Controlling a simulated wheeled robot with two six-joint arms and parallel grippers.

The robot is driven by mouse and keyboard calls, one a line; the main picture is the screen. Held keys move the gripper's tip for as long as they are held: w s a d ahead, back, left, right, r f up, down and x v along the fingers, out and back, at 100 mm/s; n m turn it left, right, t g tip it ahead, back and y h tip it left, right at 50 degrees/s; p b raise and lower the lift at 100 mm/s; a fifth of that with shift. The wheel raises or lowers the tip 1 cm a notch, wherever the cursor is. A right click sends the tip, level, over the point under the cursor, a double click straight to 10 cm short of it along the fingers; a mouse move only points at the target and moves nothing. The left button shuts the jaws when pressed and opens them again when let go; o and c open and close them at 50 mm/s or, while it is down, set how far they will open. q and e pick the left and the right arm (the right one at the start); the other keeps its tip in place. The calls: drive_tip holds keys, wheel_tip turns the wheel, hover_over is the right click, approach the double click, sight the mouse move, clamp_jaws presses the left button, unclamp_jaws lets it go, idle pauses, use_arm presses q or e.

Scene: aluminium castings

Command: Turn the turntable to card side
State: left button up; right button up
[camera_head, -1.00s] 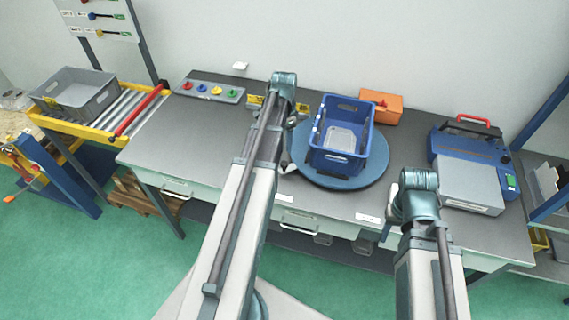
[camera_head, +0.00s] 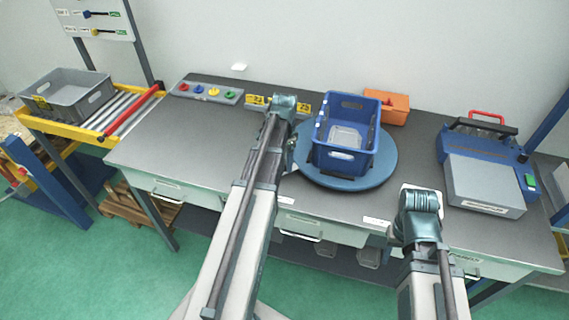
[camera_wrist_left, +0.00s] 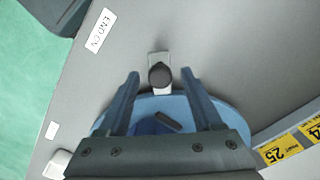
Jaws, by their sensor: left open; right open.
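The round blue turntable (camera_head: 382,165) lies on the grey workbench with a blue crate (camera_head: 345,135) on it. In the left wrist view, the turntable's rim (camera_wrist_left: 180,103) carries a grey tab with a dark round knob (camera_wrist_left: 160,75). My left gripper (camera_wrist_left: 160,78) is open, its fingers on either side of the knob; I cannot tell whether they touch it. In the head view, my left wrist hides most of that gripper at the turntable's left edge. My right gripper (camera_head: 394,236) is open and mostly hidden by its wrist, over the bench's front edge.
An orange box (camera_head: 386,107) stands behind the turntable. A blue and grey machine (camera_head: 485,165) stands at the right. A button panel (camera_head: 207,92) and yellow number labels (camera_head: 257,100) lie along the back. The bench's left middle is clear.

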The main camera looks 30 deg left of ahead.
use_arm(q)
clamp_jaws()
idle(0.3)
idle(1.1)
